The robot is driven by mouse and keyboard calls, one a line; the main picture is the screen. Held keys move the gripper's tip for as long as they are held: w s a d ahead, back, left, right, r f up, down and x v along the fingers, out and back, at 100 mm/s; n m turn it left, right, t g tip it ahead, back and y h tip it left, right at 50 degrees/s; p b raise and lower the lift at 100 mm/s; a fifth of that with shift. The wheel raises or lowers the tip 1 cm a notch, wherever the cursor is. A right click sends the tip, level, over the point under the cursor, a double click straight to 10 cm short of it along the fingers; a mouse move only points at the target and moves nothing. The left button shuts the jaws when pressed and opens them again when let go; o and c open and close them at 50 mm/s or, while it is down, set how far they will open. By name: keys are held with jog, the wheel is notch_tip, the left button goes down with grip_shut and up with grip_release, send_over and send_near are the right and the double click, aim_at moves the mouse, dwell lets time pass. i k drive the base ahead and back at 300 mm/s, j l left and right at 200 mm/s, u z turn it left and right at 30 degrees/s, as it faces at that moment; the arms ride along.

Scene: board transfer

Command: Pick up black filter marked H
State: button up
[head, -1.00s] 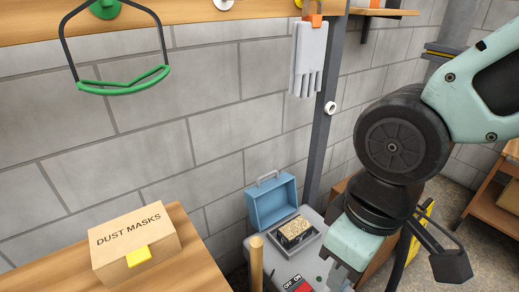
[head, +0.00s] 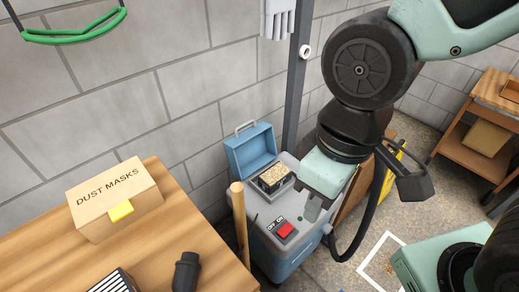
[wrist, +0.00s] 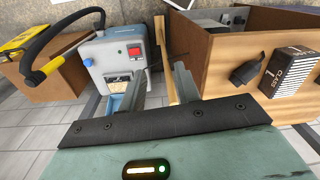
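No filter with a readable H shows. A black and white striped filter (head: 118,283) sits on the wooden bench, cut by the bottom edge of the head view. In the wrist view this filter (wrist: 291,72) carries the word CLASS and a mark that looks like an L. Another filter (head: 272,178), tan on top with a dark frame, sits in the open-lidded grey and blue machine (head: 285,248); it also shows in the wrist view (wrist: 118,86). My gripper (wrist: 158,82) is open and empty, its fingers apart; in the head view it hangs beside the machine.
A DUST MASKS box (head: 115,200) and a dark nozzle-like part (head: 186,272) are on the bench (head: 205,250). A wooden post (head: 240,222) stands between bench and machine. A wooden cart (head: 480,135) is at the right. Some floor (head: 420,195) is clear.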

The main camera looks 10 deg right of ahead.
aim_at(278, 175)
jog(key=l+u, duration=0.1)
jog(key=l, duration=0.25)
jog(key=k+l+u, duration=0.15)
jog(key=l, duration=0.15)
jog(key=l+u, duration=0.1)
jog(key=l, duration=0.25)
jog(key=i+l+u, duration=0.2)
jog(key=l, duration=0.15)
jog(key=i+l+u, duration=0.1)
jog(key=l+u, duration=0.15)
jog(key=i+l+u, duration=0.2)
jog(key=i+l, duration=0.15)
